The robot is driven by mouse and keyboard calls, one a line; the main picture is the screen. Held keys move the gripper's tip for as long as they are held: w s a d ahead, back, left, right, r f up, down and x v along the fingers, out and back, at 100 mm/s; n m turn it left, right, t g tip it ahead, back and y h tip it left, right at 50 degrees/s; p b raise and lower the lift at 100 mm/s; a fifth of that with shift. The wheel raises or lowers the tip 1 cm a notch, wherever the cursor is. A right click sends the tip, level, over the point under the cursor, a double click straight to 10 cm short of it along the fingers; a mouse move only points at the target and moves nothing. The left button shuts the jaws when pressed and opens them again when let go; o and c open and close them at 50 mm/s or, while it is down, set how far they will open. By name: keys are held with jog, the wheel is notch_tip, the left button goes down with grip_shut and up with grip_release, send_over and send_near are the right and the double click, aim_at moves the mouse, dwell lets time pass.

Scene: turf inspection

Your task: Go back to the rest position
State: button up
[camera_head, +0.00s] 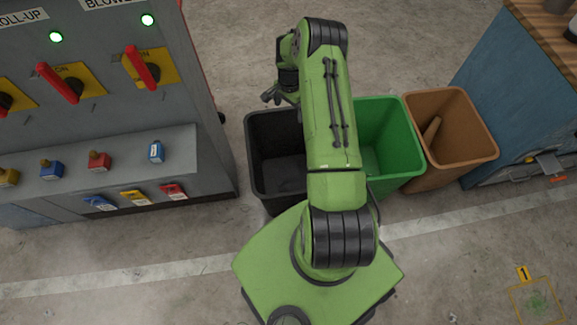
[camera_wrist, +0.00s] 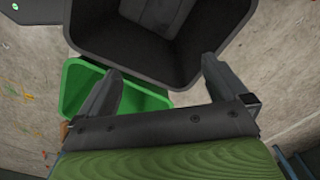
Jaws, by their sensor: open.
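My gripper (camera_head: 268,98) is at the end of my green arm, above the far left edge of the black bin (camera_head: 258,150). In the wrist view my gripper (camera_wrist: 162,78) has its two dark fingers spread wide with nothing between them. The black bin (camera_wrist: 85,45) fills the top of that view, and its inside looks dark, with a grey shape at the bottom. My arm hides part of the black and green bins in the head view.
A green bin (camera_head: 405,140) and a brown bin (camera_head: 470,130) holding a tan object stand to the right. A grey switch cabinet (camera_head: 150,85) with red handles is at left. A blue wood-topped bench (camera_head: 490,60) is at right. Open concrete floor lies behind.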

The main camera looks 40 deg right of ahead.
jog(key=shift+r, duration=1.95)
